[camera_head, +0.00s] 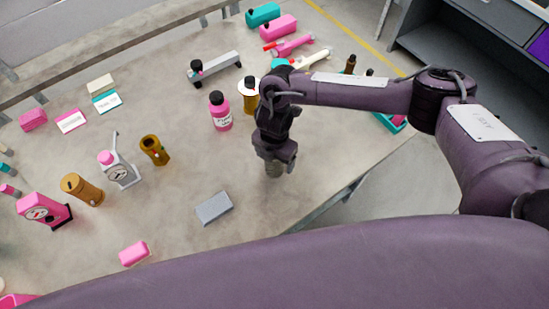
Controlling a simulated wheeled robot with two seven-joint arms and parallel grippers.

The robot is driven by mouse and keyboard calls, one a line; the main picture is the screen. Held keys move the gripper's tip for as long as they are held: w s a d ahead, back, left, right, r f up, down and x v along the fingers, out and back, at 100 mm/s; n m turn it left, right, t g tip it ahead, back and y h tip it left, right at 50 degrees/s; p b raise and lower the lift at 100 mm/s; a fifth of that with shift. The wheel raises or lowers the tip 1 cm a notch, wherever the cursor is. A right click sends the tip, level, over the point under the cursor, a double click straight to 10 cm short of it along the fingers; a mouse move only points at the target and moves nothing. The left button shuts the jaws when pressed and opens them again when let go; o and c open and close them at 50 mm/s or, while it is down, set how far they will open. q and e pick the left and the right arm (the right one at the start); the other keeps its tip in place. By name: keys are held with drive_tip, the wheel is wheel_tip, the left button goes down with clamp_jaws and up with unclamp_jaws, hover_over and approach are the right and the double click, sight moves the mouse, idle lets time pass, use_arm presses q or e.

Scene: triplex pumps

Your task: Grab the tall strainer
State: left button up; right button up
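I cannot tell for sure which thing is the tall strainer. Two brass-coloured cylinders stand on the table at the left: a taller closed one (82,189) and a shorter one (154,150) with an open top. My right gripper (274,163) points down over the middle of the table, to the right of both cylinders. A small grey-brown round piece shows at its tip, partly hidden by the gripper. I cannot tell whether it is held or whether the fingers are open. My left gripper is not in view.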

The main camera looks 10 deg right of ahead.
drive_tip(key=c, duration=1)
drive_tip(key=shift+r, duration=0.1)
drive_tip(key=shift+c, duration=0.2)
